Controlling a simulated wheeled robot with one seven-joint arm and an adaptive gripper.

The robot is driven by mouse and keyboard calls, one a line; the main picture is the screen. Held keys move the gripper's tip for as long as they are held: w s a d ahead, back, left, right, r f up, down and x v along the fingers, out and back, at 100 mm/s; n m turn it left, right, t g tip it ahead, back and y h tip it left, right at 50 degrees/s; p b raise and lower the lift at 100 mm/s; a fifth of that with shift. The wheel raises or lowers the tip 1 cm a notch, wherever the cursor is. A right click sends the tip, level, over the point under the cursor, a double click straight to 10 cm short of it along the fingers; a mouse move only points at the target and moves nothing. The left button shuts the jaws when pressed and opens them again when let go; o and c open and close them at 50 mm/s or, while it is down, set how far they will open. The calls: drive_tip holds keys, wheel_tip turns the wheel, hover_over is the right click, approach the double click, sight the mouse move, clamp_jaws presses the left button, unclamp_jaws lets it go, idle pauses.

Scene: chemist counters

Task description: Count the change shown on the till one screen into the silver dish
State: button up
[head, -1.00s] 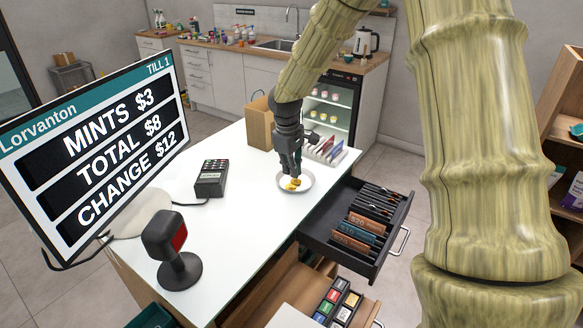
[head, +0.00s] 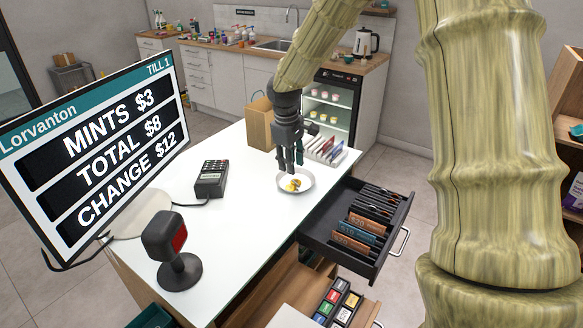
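The till one screen (head: 100,145) at the left reads MINTS $3, TOTAL $8, CHANGE $12. The silver dish (head: 305,187) stands on the white counter and holds a few gold-coloured pieces (head: 293,185) that look like coins; I cannot count them. My gripper (head: 290,167) points down just above the dish, with its fingers apart and nothing visible between them. The open till drawer (head: 318,233) at the right holds brown and blue notes (head: 360,228) in slots, one brown one marked $20, and several darker slots behind.
A card terminal (head: 211,178) and a black scanner on a stand (head: 177,250) are on the counter. A paper bag (head: 259,124) and a rack of small packets (head: 325,150) stand behind the dish. A tray of coloured boxes (head: 337,303) is below the drawer. The counter's middle is clear.

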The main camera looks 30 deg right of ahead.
wheel_tip(320, 180, up, 15)
drive_tip(key=a+p, duration=0.1)
drive_tip(key=p, duration=0.5)
drive_tip(key=shift+s, duration=0.25)
idle(0.9)
